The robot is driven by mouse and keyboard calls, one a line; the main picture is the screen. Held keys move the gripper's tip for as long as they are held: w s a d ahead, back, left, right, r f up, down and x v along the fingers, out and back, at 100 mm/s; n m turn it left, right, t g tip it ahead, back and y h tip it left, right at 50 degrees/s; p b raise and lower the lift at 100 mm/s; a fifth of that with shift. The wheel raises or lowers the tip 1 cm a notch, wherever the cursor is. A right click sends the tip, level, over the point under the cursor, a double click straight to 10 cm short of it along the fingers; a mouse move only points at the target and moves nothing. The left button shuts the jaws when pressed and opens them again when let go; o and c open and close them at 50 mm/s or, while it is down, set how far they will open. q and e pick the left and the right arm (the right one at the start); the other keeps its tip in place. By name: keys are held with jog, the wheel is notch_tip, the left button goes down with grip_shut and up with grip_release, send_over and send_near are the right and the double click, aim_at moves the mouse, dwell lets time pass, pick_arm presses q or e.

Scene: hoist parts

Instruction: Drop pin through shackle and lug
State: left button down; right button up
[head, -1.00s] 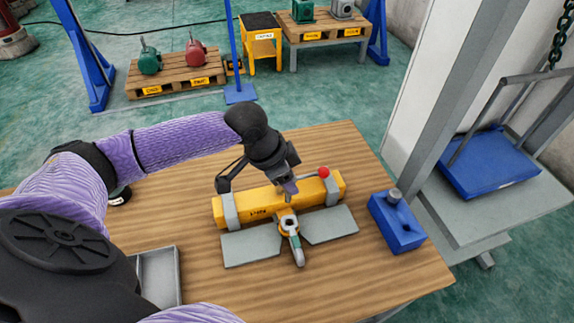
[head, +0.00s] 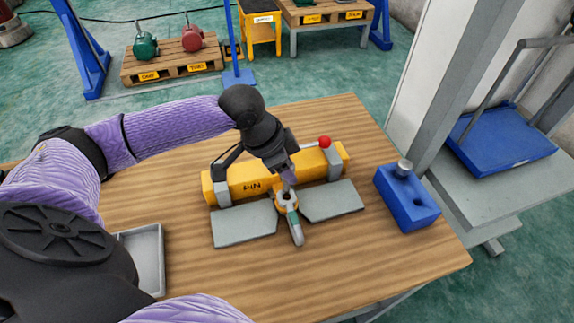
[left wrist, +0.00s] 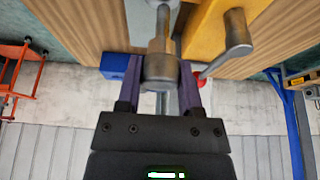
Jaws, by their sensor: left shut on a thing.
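My left gripper (head: 288,178) is shut on a grey metal pin, which shows between its purple fingers in the left wrist view (left wrist: 160,68). The pin has a stepped, partly brass-toned body. In the head view, the fingertips are just above the orange eye of the lug (head: 283,199), at the front of the yellow fixture (head: 237,176). The grey shackle (head: 296,232) lies at this eye and points toward me. The fingers hide the pin's end, so I cannot tell whether it is in the hole. My right gripper is not in view.
A red-knobbed lever (head: 324,142) sits on the fixture's back right. Two grey plates (head: 244,224) lie in front of it. A blue block (head: 408,200) with a grey knob and a hole stands right. A grey tray (head: 148,258) lies left. The front wood is clear.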

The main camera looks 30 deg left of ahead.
pick_arm(q)
jog(key=shift+f+b, duration=0.75)
jog(key=shift+f, duration=2.1)
jog(key=shift+f, duration=0.1)
jog(key=shift+c, duration=0.8)
grip_release()
jog(key=p+v, duration=0.3)
jog(key=v, duration=0.7)
